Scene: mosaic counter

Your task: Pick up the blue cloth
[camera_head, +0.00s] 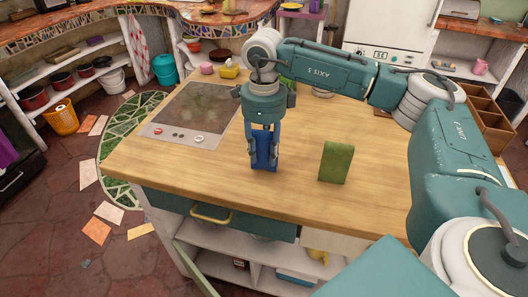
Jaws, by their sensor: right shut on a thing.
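The blue cloth (263,151) is a small upright blue piece near the front middle of the wooden counter (210,172). My right gripper (263,158) points straight down over it and is shut on it, with a finger on each side. The fingers hide part of the cloth. I cannot tell whether its lower edge touches the counter or hangs just above it. My left gripper is not in view.
A green folded piece (336,162) stands upright to the right of the gripper. A dark cooktop (195,112) is set into the counter at left. Behind it sit a yellow item (229,70) and a pink one (207,68). The counter's front left is bare.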

